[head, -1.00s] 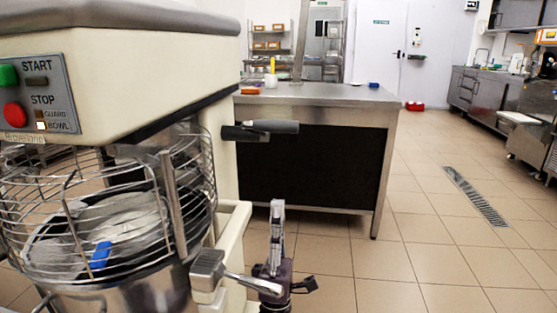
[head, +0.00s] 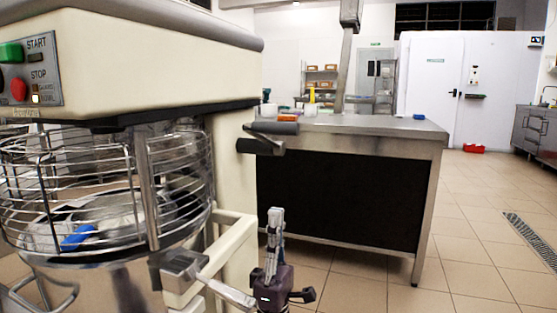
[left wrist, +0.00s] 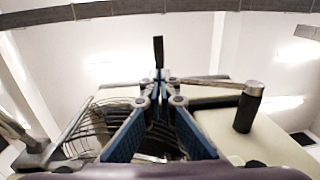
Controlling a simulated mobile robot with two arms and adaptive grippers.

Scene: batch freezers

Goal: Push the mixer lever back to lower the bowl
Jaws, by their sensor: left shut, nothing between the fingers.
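The cream mixer (head: 130,65) fills the left of the head view, with a wire guard (head: 110,185) around its steel bowl (head: 105,285). A metal lever (head: 225,292) slants down to the right from a block low on the mixer; its far end is hidden by my left gripper. Black handles (head: 262,146) stick out from the column higher up. My left gripper (head: 276,212) points upward, shut and empty, right of the column and below these handles. In the left wrist view its closed fingers (left wrist: 158,75) are centred; a black handle (left wrist: 247,108) stands to their right, apart from them.
A steel counter (head: 350,124) with a dark front panel stands behind my gripper, with small items on top. The tiled floor (head: 475,220) to the right is open, with a drain grate (head: 530,240). A sink unit (head: 535,130) stands at the far right.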

